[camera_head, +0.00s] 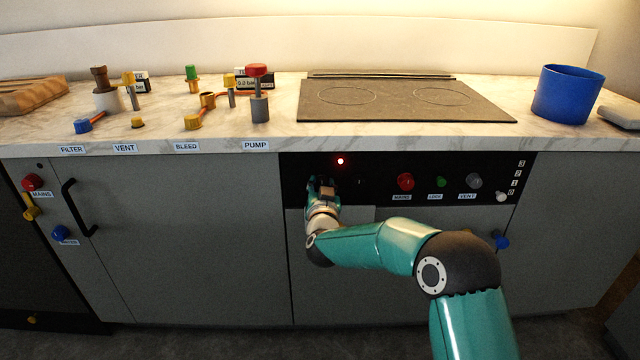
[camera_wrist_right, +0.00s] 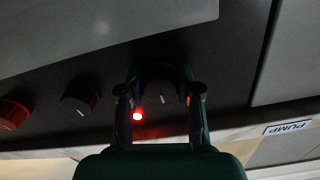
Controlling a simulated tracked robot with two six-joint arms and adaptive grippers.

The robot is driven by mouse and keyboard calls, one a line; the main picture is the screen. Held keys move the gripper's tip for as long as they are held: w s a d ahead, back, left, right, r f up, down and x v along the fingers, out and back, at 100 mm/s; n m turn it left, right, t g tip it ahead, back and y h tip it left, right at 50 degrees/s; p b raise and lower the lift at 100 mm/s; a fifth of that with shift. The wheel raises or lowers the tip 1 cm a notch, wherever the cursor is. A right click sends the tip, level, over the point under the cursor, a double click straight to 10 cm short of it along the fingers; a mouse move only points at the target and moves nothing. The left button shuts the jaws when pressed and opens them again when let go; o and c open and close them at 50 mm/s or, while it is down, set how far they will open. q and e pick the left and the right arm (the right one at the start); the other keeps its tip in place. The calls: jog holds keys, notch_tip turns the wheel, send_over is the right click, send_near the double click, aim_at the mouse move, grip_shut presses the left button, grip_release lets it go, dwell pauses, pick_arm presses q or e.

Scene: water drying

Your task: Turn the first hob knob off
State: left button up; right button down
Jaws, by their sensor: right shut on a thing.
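The first hob knob (camera_wrist_right: 160,82), round and black, is between the two fingers of my right gripper (camera_wrist_right: 161,90) in the right wrist view. The gripper is shut on it. A small pale mark shows near the knob's right side there; I cannot tell its exact setting. In the head view my right gripper (camera_head: 322,187) is at the left part of the black control panel (camera_head: 295,168) and hides this knob. A red light (camera_head: 340,161) glows just above; it also shows in the wrist view (camera_wrist_right: 137,116). My left gripper is not in view.
A second black knob (camera_wrist_right: 80,97) sits beside the gripped one, then a red knob (camera_head: 405,181), a green button (camera_head: 441,182) and a grey knob (camera_head: 474,181). Above are the hob (camera_head: 400,108) and a blue pot (camera_head: 567,94). Valves stand on the counter's left.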

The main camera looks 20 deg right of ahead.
jog(key=shift+a+f, duration=0.25)
jog(key=shift+f, duration=0.25)
jog(key=c, duration=0.9)
grip_release()
jog(key=shift+o, duration=0.7)
jog(key=shift+d+r, duration=0.1)
jog(key=shift+r, duration=0.15)
jog(key=shift+s, duration=0.1)
jog(key=v, duration=1.1)
jog(key=shift+s, duration=0.4)
